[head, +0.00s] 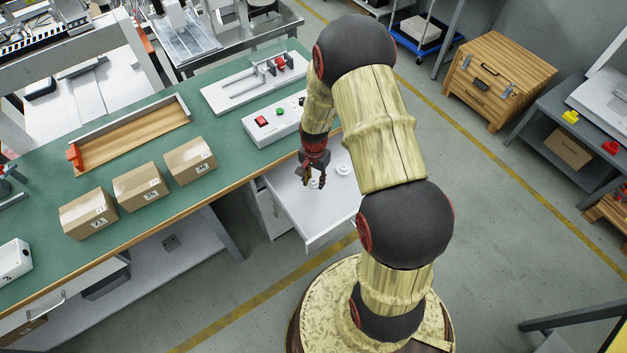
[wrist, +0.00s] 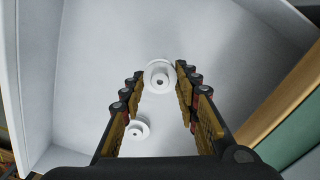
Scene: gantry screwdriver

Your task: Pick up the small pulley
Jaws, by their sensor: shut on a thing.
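My gripper (head: 316,182) is over the open drawer, pointing down into it. In the wrist view my gripper (wrist: 160,78) has its fingers on either side of a white, round, flanged pulley with a dark centre hole, the small pulley (wrist: 160,74), and is shut on it. In the head view the small pulley (head: 313,185) is partly hidden by the fingers. I cannot tell whether it touches the drawer floor. A second white pulley (head: 343,169) lies loose on the drawer floor; it also shows in the wrist view (wrist: 137,130), lower left of the held one.
The white drawer (head: 310,230) is pulled out from under the green workbench (head: 225,190); its walls surround my gripper. Cardboard boxes (head: 140,187), a control box with buttons (head: 270,122) and a wooden tray (head: 130,140) stand on the bench. Much of the drawer floor is bare.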

